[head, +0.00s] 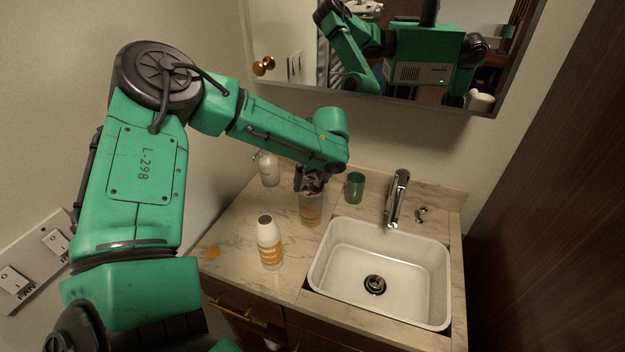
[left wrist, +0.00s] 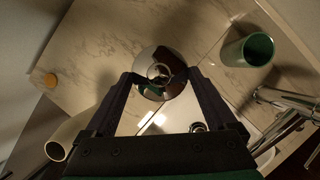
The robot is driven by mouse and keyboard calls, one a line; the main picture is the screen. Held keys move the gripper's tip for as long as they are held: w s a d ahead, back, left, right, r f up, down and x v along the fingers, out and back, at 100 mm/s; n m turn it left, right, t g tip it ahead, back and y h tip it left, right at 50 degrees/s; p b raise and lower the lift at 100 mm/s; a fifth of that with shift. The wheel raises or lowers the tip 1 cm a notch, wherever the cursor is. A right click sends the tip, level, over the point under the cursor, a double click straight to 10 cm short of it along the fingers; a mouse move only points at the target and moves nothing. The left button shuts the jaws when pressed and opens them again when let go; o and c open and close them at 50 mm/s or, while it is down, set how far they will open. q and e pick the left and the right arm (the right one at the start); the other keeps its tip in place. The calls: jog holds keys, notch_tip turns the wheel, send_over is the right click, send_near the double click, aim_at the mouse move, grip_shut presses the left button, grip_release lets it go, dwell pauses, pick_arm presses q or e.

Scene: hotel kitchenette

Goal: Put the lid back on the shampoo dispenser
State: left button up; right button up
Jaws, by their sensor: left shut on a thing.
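My left gripper (head: 311,182) is at the top of a greyish bottle with an orange label (head: 311,210), at the back of the counter. In the left wrist view its fingers stand on both sides of the bottle's shiny round top (left wrist: 161,74), which has a ring in the middle; the jaws are shut on it. I cannot tell whether it is lifted. A white bottle with an orange label (head: 269,248) stands upright nearer me, with a dark, open-looking top (left wrist: 56,151). A flat round orange piece (head: 211,252), possibly a lid, lies at the counter's left. My right gripper is out of view.
A green cup (head: 354,187) stands right of the held bottle. A pale pump bottle (head: 268,169) is at the back left. The white sink (head: 437,270) and chrome tap (head: 397,195) are to the right. The marble counter (head: 231,236) is clear between the orange piece and white bottle.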

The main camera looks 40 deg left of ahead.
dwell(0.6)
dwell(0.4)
pick_arm(q)
jog(key=shift+f+p, duration=0.2)
jog(key=shift+p, duration=0.3)
dwell(0.4)
jog(key=o, duration=1.1)
jog(key=shift+o, duration=0.2)
notch_tip(320, 180, up, 7)
jog(key=p, duration=0.7)
